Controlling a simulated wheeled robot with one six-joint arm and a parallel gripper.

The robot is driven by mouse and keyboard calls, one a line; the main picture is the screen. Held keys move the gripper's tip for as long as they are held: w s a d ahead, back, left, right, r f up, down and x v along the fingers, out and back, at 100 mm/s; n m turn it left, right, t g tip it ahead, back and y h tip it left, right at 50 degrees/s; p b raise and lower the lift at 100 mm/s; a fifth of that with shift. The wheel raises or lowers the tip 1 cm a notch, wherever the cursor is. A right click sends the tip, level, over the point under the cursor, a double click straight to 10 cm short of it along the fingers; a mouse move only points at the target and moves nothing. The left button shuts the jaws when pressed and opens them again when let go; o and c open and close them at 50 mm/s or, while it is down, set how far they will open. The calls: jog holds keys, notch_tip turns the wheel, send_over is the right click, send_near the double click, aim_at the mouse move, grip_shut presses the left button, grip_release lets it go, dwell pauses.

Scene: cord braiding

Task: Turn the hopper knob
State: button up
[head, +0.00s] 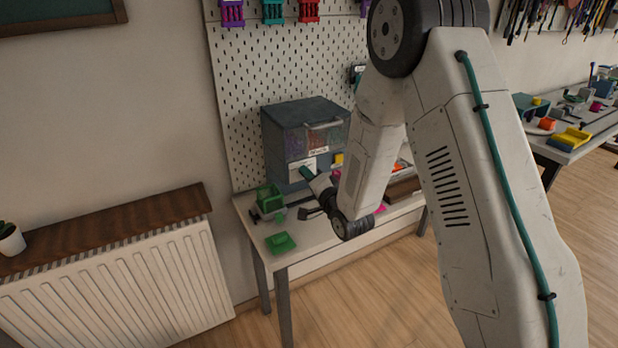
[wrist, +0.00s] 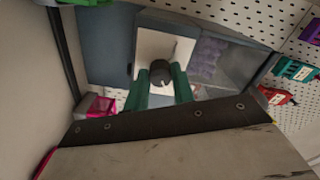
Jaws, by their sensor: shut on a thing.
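The hopper (head: 300,113) is a dark grey box with a clear front window and a handle, standing on the table against the pegboard. Its dark round knob (wrist: 160,74), with a light pointer mark, sits on a pale plate (wrist: 172,47) in the wrist view. My gripper (wrist: 159,70) has green fingers, one on each side of the knob, and is shut on it. In the head view my gripper (head: 306,173) reaches the lower front of the hopper; the knob is hidden there.
A green box (head: 269,197) and a green tray (head: 281,243) are on the table (head: 262,229) left of my gripper. A radiator (head: 120,280) stands at the left. Spools hang on the pegboard (head: 233,100) above. Another table with several items is at the right.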

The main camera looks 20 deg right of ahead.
jog(key=shift+m, duration=0.6)
jog(key=o, duration=1)
jog(key=v, duration=0.8)
